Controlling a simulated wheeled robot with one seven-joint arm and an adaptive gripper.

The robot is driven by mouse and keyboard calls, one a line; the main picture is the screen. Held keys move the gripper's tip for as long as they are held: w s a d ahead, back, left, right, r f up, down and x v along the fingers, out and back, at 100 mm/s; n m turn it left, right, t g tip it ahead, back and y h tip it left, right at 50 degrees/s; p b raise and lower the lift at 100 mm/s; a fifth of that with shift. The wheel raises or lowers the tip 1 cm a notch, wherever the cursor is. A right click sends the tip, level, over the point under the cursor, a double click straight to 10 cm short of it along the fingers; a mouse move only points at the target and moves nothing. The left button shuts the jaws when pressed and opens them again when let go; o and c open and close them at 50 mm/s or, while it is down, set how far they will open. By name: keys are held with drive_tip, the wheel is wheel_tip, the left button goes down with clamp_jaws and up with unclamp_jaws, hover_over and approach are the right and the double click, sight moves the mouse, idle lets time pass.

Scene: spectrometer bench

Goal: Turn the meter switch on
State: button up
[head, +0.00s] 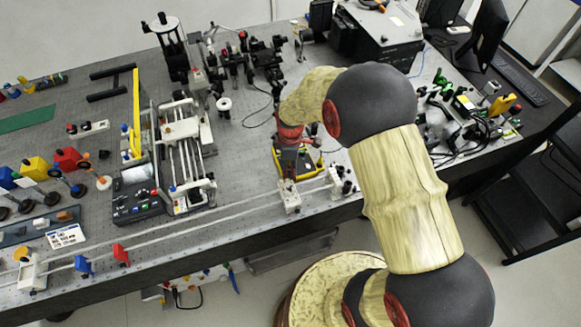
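A yellow and black meter (317,160) lies on the bench near its front edge, in the middle of the head view. My gripper (289,168) points down over the meter and covers much of it. I cannot tell whether the gripper touches the meter or is a little above it. The meter's switch is hidden behind the gripper and wrist. The fingers are dark, small and partly hidden, so I cannot tell whether they are open or shut.
A long rail (190,227) with white end blocks runs along the front edge, close to the meter. A white-railed stage (178,150) stands to the left. A black cable (262,112) lies behind the meter. Bare bench shows left of the meter.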

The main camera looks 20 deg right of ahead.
drive_tip(key=shift+c, duration=0.4)
clamp_jaws()
drive_tip(key=shift+m, duration=0.3)
drive_tip(key=m, duration=1.3)
idle(0.3)
drive_tip(key=shift+m, duration=0.3)
idle(0.3)
drive_tip(key=shift+o, duration=0.3)
unclamp_jaws()
